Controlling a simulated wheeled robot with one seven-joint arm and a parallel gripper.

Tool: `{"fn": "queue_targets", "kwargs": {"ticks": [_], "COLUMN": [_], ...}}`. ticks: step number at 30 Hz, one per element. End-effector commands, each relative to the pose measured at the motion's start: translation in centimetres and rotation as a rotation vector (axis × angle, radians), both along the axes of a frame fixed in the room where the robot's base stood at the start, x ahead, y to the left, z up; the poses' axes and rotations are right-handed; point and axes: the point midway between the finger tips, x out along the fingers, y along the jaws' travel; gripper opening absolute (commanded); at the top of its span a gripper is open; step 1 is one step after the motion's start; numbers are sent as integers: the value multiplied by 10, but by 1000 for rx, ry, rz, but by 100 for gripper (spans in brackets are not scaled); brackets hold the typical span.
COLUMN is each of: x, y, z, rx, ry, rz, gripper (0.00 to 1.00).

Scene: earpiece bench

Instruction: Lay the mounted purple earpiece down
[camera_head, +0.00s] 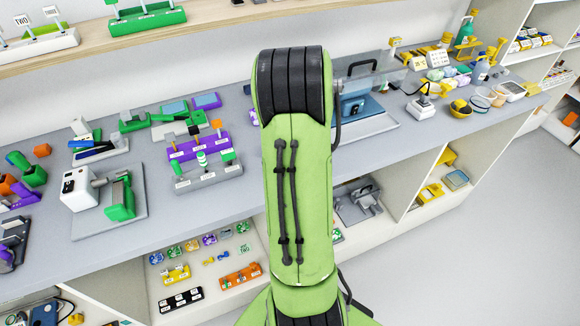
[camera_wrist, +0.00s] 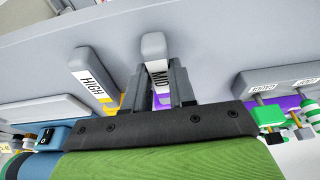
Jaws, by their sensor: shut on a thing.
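My gripper (camera_wrist: 168,90) shows in the wrist view. Its dark fingers stand on either side of a grey upright piece (camera_wrist: 153,48) with a white label that seems to read MID, and they are shut on it. A like grey piece (camera_wrist: 92,76) labelled HIGH leans to its left, apart from the fingers. In the head view my green arm hides the gripper and what it holds. I cannot pick out the purple earpiece for certain; a purple labelled rack (camera_head: 198,147) stands on the bench just left of my arm.
A grey labelled rack (camera_head: 209,174) stands in front of the purple one. A white device with a green part (camera_head: 120,198) sits on a grey plate at left. A blue device (camera_head: 353,107) stands right of my arm. The grey bench top (camera_head: 150,240) is clear near its front edge.

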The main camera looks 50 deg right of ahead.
Motion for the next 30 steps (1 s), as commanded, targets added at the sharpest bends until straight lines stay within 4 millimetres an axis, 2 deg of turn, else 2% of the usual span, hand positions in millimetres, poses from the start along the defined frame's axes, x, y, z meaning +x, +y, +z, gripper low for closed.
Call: {"fn": "queue_targets", "kwargs": {"ticks": [16,17,21,22,30], "x": [0,0,0,0,0], "y": [0,0,0,0,0], "z": [-8,-7,-7,-7,-6], "rx": [-1,-1,-1,-1,0], "ry": [-1,-1,-1,-1,0], "rz": [0,0,0,0,0], "gripper": [0,30,51,55,55]}}
